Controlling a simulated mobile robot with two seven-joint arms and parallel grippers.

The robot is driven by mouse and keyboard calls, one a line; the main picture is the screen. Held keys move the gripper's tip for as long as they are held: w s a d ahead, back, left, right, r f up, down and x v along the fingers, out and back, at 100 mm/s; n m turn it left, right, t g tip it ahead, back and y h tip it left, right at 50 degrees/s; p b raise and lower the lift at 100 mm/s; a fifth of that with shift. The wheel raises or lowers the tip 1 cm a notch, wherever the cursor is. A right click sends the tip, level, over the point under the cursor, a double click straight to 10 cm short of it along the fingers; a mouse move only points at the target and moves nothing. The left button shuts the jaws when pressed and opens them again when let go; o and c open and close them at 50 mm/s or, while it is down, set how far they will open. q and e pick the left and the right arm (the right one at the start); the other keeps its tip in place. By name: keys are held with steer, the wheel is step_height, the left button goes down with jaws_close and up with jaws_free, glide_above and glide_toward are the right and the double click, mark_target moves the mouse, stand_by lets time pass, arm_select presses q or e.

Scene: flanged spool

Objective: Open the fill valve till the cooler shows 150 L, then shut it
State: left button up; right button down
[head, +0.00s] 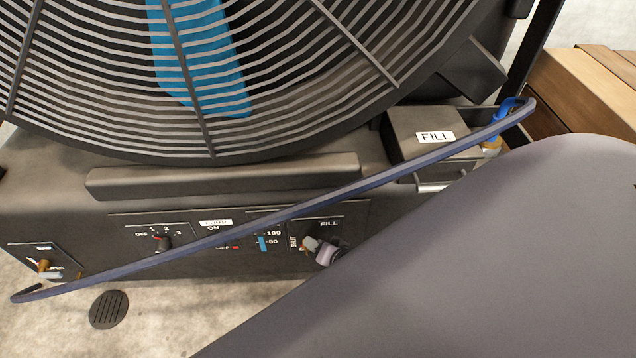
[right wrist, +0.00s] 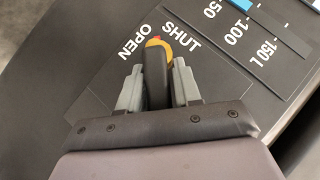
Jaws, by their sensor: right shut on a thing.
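The fill valve (head: 309,243) is on the cooler's front panel under a FILL label in the head view. My right gripper (right wrist: 157,88) is shut on the lever, one grey finger on each side; in the head view the gripper (head: 326,253) is partly hidden by my arm. The level gauge (head: 262,243) shows a blue column between 50 and 100, near 100. In the wrist view the blue (right wrist: 242,4) is cut by the top edge. My left gripper is out of view.
The fan grille (head: 210,110) fills the upper head view. A long dark-blue bar (head: 290,212) crosses in front of the panel. A FILL-labelled box (head: 410,125) and wooden crate (head: 580,90) are at right. A floor drain (head: 108,309) lies lower left.

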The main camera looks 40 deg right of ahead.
stand_by(0.3)
steer(key=c, duration=1)
jaws_free()
steer(key=shift+o, duration=0.2)
arm_select(q)
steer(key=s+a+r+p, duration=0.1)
steer(key=p, duration=0.2)
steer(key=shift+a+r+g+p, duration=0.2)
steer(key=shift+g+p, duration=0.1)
steer(key=shift+p, duration=0.05)
arm_select(e)
steer(key=v, duration=0.7)
steer(key=shift+s+r, duration=0.1)
